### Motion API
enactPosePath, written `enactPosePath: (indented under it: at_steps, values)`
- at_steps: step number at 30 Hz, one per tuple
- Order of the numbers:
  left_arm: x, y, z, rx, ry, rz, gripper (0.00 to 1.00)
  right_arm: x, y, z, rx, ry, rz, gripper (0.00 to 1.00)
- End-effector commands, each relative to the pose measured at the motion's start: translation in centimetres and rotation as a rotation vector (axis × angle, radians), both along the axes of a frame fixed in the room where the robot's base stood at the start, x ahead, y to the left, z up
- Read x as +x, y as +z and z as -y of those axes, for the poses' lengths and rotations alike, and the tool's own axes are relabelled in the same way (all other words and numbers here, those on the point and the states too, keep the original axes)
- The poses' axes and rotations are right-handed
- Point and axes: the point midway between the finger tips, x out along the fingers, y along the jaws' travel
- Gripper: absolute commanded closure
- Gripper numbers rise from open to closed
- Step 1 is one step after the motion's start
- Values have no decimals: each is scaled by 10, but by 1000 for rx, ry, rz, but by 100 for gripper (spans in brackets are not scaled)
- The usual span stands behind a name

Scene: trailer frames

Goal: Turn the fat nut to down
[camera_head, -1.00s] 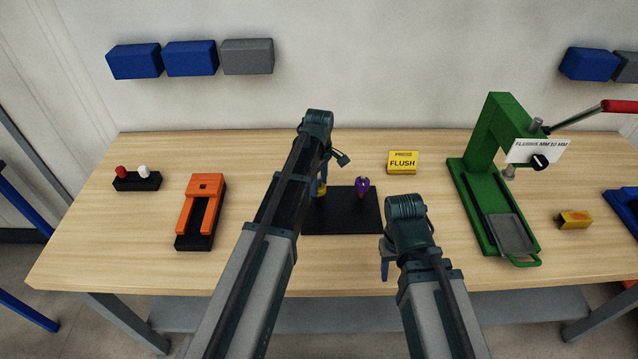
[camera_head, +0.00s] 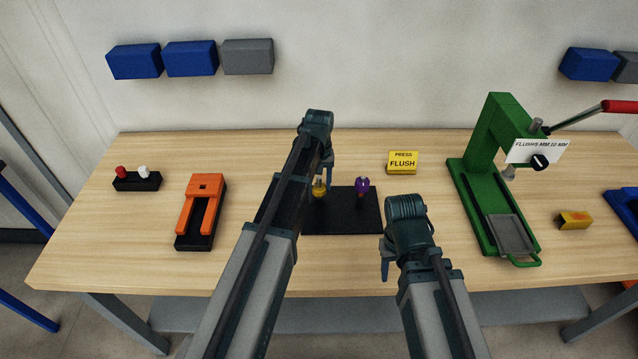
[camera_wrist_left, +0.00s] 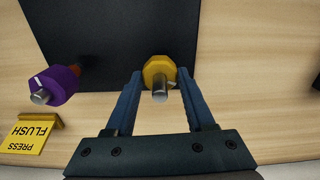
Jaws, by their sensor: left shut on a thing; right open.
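A yellow nut (camera_wrist_left: 155,67) sits on a bolt (camera_wrist_left: 160,92) above the black plate (camera_head: 345,222), and it also shows in the head view (camera_head: 319,191). A purple nut (camera_wrist_left: 58,84) with a white mark is on a second bolt; in the head view it is right of the yellow one (camera_head: 362,186). Which nut is the fat one I cannot tell for sure. My left gripper (camera_wrist_left: 160,73) is shut on the yellow nut, a finger on each side. My right gripper (camera_head: 386,262) is open and empty, in front of the plate's right corner.
A yellow PRESS FLUSH sign (camera_head: 403,162) stands behind the plate on the right. A green press (camera_head: 480,190) is at the right. An orange fixture (camera_head: 202,205) and a black block with red and white knobs (camera_head: 137,182) are at the left.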

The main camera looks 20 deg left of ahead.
Motion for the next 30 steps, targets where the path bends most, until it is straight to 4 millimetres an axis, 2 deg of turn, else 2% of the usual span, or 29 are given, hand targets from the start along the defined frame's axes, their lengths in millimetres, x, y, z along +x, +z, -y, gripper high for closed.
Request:
enactPosePath:
  at_steps: [30]
  values:
    - [1, 1, -1, 2, -963, 1, 100, 0, 1, 0, 0, 0, 0, 50]
